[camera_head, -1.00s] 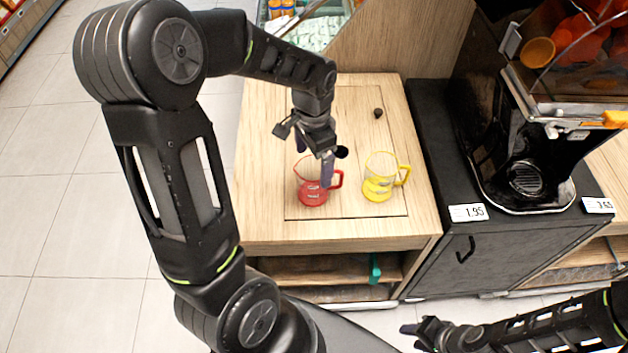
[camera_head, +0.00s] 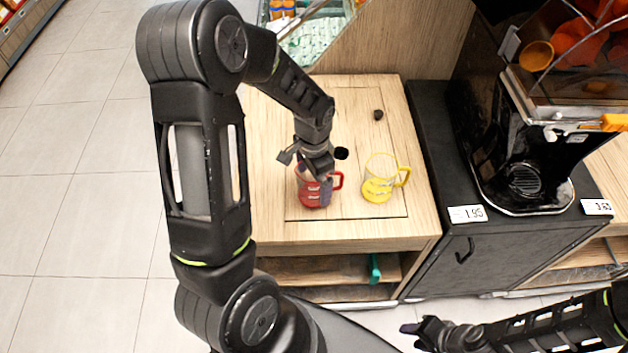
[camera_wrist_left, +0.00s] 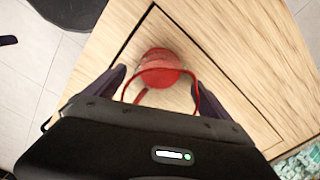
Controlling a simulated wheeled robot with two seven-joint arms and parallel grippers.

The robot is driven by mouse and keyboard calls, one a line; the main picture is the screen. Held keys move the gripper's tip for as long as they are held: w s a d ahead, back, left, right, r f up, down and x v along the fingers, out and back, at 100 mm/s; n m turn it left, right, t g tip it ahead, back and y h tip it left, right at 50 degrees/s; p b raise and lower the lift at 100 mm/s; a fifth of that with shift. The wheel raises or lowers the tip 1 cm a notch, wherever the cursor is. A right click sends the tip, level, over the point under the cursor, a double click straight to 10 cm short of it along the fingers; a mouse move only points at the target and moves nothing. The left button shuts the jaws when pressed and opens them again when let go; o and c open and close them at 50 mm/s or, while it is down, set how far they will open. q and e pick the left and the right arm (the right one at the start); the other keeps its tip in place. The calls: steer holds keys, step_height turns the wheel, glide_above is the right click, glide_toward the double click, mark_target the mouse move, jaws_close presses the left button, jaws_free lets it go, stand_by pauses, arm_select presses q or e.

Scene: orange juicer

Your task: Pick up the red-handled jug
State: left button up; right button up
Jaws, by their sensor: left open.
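The red-handled jug (camera_head: 309,192) stands on the wooden counter, its handle (camera_head: 339,181) to the right. My left gripper (camera_head: 321,184) is open and low over the jug, one finger in front of its side. In the left wrist view the jug (camera_wrist_left: 160,66) shows from above, its rim between the two spread fingers of my left gripper (camera_wrist_left: 158,88). Whether the fingers touch it I cannot tell. My right gripper (camera_head: 412,334) is at the bottom edge, away from the jug; its opening is unclear.
A yellow-handled jug (camera_head: 378,186) stands just right of the red one. A dark hole (camera_head: 341,153) and a small black knob (camera_head: 378,115) are behind them on the wooden counter (camera_head: 270,220). A black juicer (camera_head: 525,150) stands at the right.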

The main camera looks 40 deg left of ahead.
arm_select(q)
steer(key=shift+c, duration=0.5)
steer(key=c, duration=1.4)
steer(key=shift+c, duration=0.2)
step_height(320, 180, up, 10)
steer(key=shift+b, duration=0.3)
